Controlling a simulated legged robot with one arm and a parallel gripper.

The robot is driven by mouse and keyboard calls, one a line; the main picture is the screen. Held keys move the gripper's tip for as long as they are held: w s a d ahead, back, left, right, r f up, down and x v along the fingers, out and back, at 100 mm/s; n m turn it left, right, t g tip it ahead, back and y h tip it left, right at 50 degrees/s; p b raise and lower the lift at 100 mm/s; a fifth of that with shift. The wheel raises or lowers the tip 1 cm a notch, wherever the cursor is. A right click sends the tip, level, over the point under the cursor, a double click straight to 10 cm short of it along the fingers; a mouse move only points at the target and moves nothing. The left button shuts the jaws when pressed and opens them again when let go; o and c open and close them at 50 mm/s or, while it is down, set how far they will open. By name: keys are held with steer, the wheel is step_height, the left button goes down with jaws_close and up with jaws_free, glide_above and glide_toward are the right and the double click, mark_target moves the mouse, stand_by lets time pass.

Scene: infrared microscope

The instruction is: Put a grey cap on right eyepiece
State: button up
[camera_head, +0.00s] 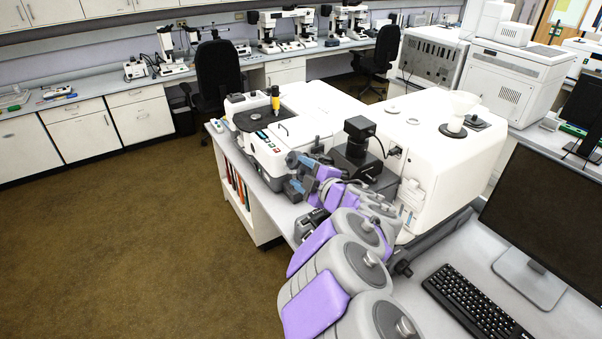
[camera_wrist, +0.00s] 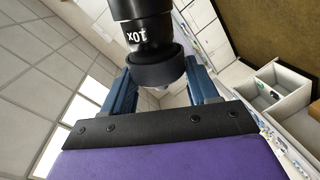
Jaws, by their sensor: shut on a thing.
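In the wrist view a black eyepiece (camera_wrist: 140,32) marked 10X comes down from the top. A dark grey cap (camera_wrist: 157,72) sits at its lower end, touching or around it; I cannot tell how far the cap is seated. My gripper (camera_wrist: 158,80) has one blue finger on each side of the cap and is shut on it. In the head view my gripper (camera_head: 302,175) is beside the front of the microscope, left of its black camera head (camera_head: 358,145). The eyepieces are hard to make out there, partly hidden by my arm.
The white microscope body (camera_head: 440,150) stands close to the right of my arm. A white unit with a dark stage (camera_head: 266,113) is behind. A monitor (camera_head: 548,215) and keyboard (camera_head: 478,305) stand at right. The brown floor at left is clear.

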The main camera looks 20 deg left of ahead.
steer(key=shift+w+d+f, duration=0.25)
steer(key=shift+w+d, duration=0.05)
steer(key=shift+w, duration=0.05)
steer(key=o, duration=1.3)
steer(key=v, duration=0.7)
steer(key=shift+p, duration=0.3)
stand_by(0.4)
